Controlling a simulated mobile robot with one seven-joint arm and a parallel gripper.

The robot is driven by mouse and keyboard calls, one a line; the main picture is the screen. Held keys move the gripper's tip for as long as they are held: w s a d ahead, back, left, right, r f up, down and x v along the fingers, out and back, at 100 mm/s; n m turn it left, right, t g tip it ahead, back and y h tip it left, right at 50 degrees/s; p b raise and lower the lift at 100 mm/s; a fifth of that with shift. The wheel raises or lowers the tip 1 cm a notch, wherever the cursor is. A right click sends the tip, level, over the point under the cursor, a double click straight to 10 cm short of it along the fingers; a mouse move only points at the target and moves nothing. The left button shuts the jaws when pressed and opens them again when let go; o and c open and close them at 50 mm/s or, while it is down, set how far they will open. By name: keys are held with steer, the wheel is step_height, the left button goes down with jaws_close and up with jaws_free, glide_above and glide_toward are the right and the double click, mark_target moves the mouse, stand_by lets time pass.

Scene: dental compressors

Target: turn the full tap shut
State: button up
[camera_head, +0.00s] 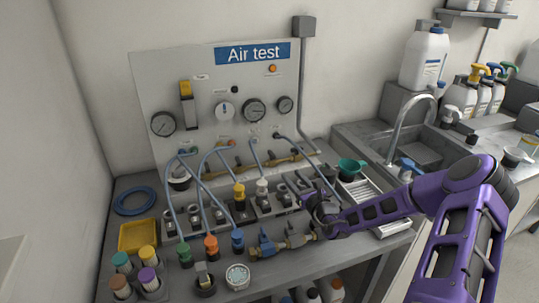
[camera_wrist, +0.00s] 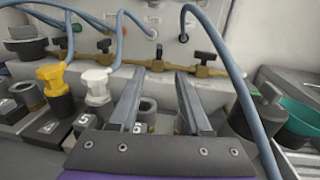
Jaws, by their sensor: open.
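A brass pipe runs along the foot of the test panel and shows in the wrist view (camera_wrist: 180,69). Several small taps with black handles sit on it. One black tap handle (camera_wrist: 157,52) shows between my fingertips, farther off. Another black tap handle (camera_wrist: 205,59) is to its right and a third (camera_wrist: 104,46) to its left. I cannot read a mark saying which one is the full tap. My gripper (camera_wrist: 160,72) is open and empty, with its fingers apart. In the head view, my gripper (camera_head: 309,204) is over the right part of the bench, in front of the pipe (camera_head: 265,165).
A yellow-capped fitting (camera_wrist: 52,80) and a white-capped one (camera_wrist: 96,84) stand left. A green funnel (camera_head: 351,169) is right of my gripper. Gauges fill the Air test panel (camera_head: 210,85).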

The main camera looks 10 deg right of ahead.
mark_target(275, 157)
steer(key=x, duration=1.5)
steer(key=shift+w+a+b, duration=0.15)
steer(key=shift+w+b, duration=0.1)
steer(key=shift+b, duration=0.15)
steer(key=shift+c, duration=0.3)
jaws_close()
